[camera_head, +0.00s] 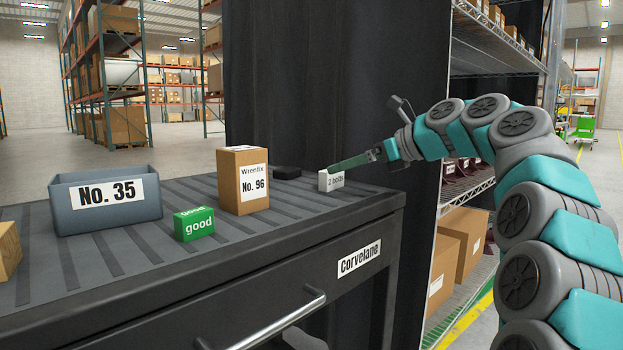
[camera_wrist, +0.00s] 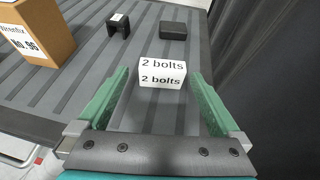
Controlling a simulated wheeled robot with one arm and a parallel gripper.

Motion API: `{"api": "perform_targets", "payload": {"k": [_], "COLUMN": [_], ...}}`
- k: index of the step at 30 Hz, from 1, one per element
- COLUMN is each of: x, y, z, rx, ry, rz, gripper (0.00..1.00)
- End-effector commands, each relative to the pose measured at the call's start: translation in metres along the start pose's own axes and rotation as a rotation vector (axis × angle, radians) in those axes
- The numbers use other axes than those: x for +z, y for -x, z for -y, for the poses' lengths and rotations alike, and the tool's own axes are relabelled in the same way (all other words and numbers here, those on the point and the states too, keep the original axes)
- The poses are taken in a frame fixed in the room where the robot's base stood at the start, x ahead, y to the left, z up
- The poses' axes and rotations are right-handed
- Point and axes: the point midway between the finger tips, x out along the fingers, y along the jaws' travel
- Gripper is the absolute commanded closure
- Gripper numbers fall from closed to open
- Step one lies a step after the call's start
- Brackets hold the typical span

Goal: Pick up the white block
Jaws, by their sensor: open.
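The white block (camera_head: 324,181) stands on the ribbed grey bench top, near its right end, with "2 bolts" printed on it. In the wrist view the white block (camera_wrist: 162,74) shows between and just beyond the two green fingers. My gripper (camera_head: 334,166) reaches in from the right, with its fingers at the block. In the wrist view my gripper (camera_wrist: 160,95) is open, with a finger on each side of the block and visible gaps between. The block rests on the bench.
The bench (camera_head: 90,285) also bears a grey bin (camera_head: 75,218) marked No. 35, a green "good" block (camera_head: 194,224), a cardboard box (camera_head: 243,185) marked No. 96 and a partial box (camera_head: 8,250). Beyond the white block are a black flat block (camera_wrist: 173,31) and a black notched piece (camera_wrist: 118,27).

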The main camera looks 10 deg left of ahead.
Motion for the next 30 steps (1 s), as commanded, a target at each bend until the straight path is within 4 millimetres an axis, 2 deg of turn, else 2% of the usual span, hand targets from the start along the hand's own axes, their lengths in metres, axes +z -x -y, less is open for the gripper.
{"api": "perform_targets", "payload": {"k": [14, 19, 24, 30], "x": [-0.004, -0.014, -0.012, -0.010], "y": [-0.034, -0.057, -0.077, -0.078], "z": [0.002, 0.004, 0.004, 0.004], "rx": [-0.001, -0.001, -0.001, -0.001], "ry": [-0.009, -0.007, -0.006, -0.007], "rz": [0.005, 0.004, 0.003, 0.004], "gripper": [0.00, 0.00, 0.00, 0.00]}}
